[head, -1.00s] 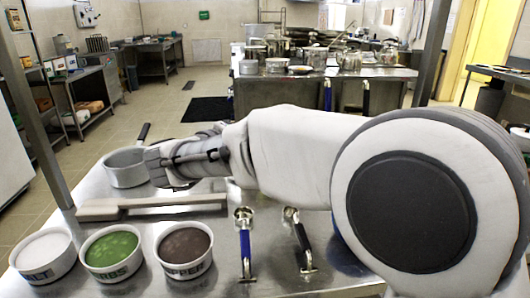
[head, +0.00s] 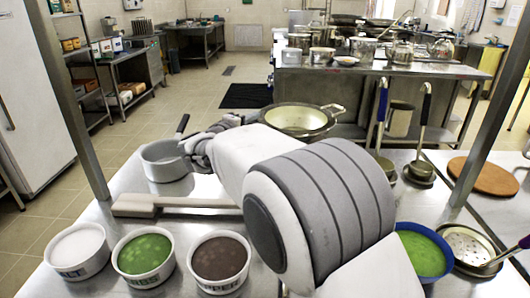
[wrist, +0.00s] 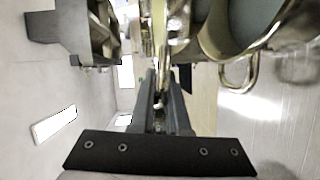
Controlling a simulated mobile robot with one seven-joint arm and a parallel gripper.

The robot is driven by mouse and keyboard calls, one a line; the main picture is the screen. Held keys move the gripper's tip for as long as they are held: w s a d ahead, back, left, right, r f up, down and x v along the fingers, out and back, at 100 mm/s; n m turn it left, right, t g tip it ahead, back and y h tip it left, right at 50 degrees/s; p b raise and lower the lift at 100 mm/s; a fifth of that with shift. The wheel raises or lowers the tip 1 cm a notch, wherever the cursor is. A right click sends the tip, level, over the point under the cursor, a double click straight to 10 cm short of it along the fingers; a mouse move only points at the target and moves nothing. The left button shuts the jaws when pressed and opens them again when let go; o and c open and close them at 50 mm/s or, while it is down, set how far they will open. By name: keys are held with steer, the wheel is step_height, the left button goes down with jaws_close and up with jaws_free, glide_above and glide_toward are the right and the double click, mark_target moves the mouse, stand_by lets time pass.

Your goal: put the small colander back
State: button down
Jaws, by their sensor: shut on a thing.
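The small colander (head: 302,120) appears to be the two-handled metal bowl beyond my arm, near the table's far edge. Its pale inside faces up, and its holes are too small to tell. My arm hides its lower left part, so I cannot tell whether it touches the table. In the wrist view my gripper (wrist: 160,98) is shut on a shiny metal part, seemingly the colander's handle.
A saucepan (head: 165,163) and a pale board-like tool (head: 170,204) lie left of my arm. Salt (head: 78,250), herb (head: 143,257) and pepper (head: 219,262) tubs stand in front.

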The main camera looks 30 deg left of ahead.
step_height(320, 180, down, 7)
steer(key=b, duration=0.3)
steer(key=shift+r, duration=0.1)
steer(key=shift+p, duration=0.35)
steer(key=shift+f, duration=0.45)
steer(key=c, duration=0.9)
jaws_free()
steer(key=shift+f, duration=0.1)
